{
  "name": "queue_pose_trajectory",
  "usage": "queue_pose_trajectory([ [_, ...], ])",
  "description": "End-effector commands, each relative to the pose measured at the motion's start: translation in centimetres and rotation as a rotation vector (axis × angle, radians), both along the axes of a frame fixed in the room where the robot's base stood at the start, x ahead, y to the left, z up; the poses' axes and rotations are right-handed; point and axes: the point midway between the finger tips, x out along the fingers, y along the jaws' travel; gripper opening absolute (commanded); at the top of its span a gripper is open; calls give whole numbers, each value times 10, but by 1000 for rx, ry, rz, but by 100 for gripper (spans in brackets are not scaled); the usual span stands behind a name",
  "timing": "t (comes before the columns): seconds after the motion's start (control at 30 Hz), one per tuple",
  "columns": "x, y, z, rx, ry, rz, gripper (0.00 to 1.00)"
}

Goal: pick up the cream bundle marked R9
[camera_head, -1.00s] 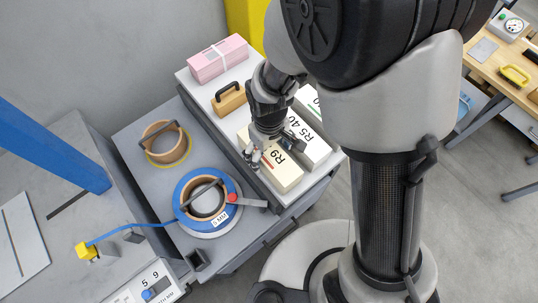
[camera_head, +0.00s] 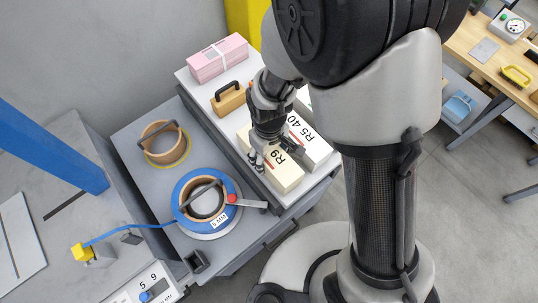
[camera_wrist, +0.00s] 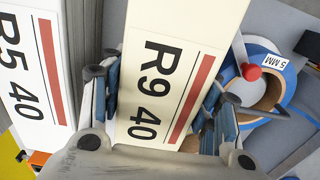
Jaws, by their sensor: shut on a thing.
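The cream bundle marked R9 (camera_head: 284,176) lies on the white-topped cart, with black lettering and a red stripe on its top. In the wrist view the bundle (camera_wrist: 178,65) reads "R9 40" and runs between my two fingers. My gripper (camera_head: 268,155) is over the bundle from above and shut on its sides; in the wrist view my gripper (camera_wrist: 165,105) has one finger along each long side. I cannot tell whether the bundle is clear of the surface. The gripper hides part of the bundle in the head view.
A white bundle marked R5 40 (camera_head: 308,150) lies close beside, also in the wrist view (camera_wrist: 32,70). A pink bundle (camera_head: 218,58) and a tan block with a handle (camera_head: 229,98) are behind. A blue strap reel (camera_head: 183,211) and a brown roll (camera_head: 164,144) stand left.

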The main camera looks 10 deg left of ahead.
Motion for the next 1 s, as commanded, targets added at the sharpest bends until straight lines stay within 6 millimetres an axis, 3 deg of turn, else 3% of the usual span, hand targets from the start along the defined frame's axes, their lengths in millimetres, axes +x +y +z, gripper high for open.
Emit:
queue_pose_trajectory([
  [0.6, 0, 0, 0, 0, 0, 0, 0],
  [1.0, 1, 1, 4, 2, -3, 0, 0],
])
